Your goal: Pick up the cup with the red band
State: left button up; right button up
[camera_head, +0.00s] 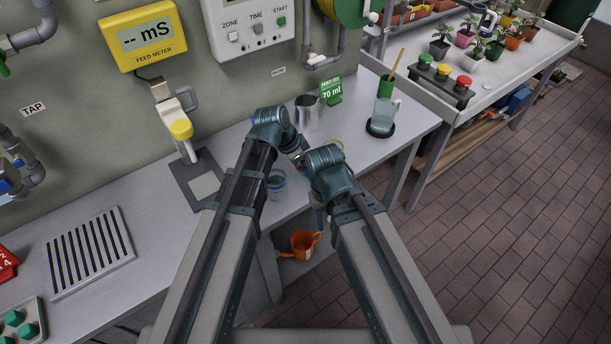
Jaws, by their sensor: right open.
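I cannot make out a cup with a red band in the head view. A clear cup with a blue-green band (277,184) stands on the bench between my two forearms. My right gripper (319,211) is open, beside and to the right of that cup, and largely hidden by its own wrist. My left gripper (297,152) is behind the cup, close to my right wrist; its fingers are too small and covered to read. A pale yellowish rim (336,146) shows just behind my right wrist, mostly hidden.
A metal jug (307,114) and a green 70 ml sign (331,91) stand behind my grippers. A clear jug (383,116) sits on a black round base to the right. A dark scale (199,184) and slotted rack (90,252) are at left. An orange watering can (301,243) is lower down.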

pick_arm(q)
jog(key=shift+f, duration=0.2)
jog(key=c, duration=1.4)
jog(key=shift+r, duration=0.15)
notch_tip(320, 180, up, 10)
jog(key=p, duration=1)
